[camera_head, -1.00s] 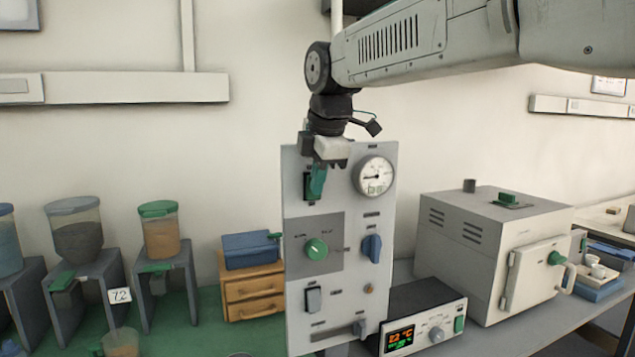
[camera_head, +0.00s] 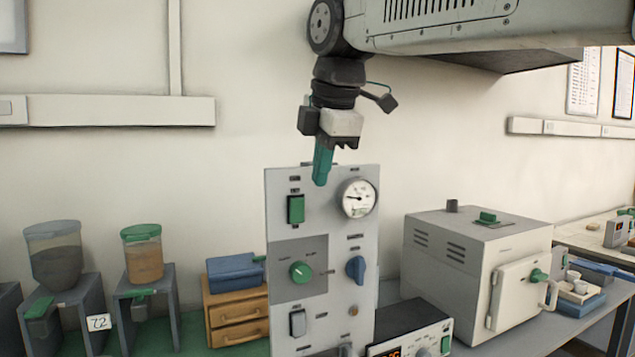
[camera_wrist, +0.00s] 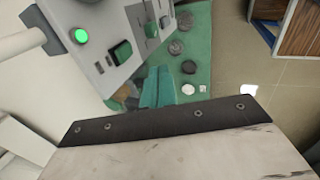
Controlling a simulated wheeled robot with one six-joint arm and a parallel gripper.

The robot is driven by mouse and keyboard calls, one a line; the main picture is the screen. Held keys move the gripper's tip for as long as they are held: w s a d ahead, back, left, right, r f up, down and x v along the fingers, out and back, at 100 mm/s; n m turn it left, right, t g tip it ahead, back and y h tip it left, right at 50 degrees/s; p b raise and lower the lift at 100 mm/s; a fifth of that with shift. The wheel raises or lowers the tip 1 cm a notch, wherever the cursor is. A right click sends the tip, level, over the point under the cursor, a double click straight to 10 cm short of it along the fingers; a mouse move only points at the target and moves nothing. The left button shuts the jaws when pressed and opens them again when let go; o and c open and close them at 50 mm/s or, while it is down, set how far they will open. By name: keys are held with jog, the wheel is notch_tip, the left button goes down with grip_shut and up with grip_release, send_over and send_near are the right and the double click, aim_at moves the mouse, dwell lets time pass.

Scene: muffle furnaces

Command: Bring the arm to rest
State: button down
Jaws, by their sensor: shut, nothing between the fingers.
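My gripper (camera_head: 322,166) hangs from my arm in the head view, pointing down, with its green fingers shut and nothing between them. It is just above and in front of the top edge of the grey control panel (camera_head: 322,255). The panel carries a green rocker switch (camera_head: 296,209), a round gauge (camera_head: 358,198), a green knob (camera_head: 301,271) and a blue knob (camera_head: 355,269). In the wrist view, the green fingers (camera_wrist: 158,88) show beyond the dark bracket, beside the panel (camera_wrist: 110,25) and its lit green lamp (camera_wrist: 81,36).
A white muffle furnace (camera_head: 478,260) stands right of the panel, with a controller box (camera_head: 410,330) in front. Hoppers (camera_head: 142,255) on stands, a blue box (camera_head: 234,272) and wooden drawers (camera_head: 238,316) are at left.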

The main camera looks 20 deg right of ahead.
dwell(0.5)
jog(key=s+d+f+m+g, duration=0.1)
jog(key=s+d+f+m, duration=0.2)
jog(key=s+f+m, duration=0.6)
jog(key=s+d+f+m+g, duration=0.2)
jog(key=s+d+f+m, duration=0.1)
jog(key=s+f+m, duration=0.6)
jog(key=s+f, duration=0.4)
jog(key=f, duration=0.4)
jog(key=shift+s+d+f+m, duration=0.25)
jog(key=shift+s+f+m, duration=0.05)
jog(key=shift+s+f, duration=0.1)
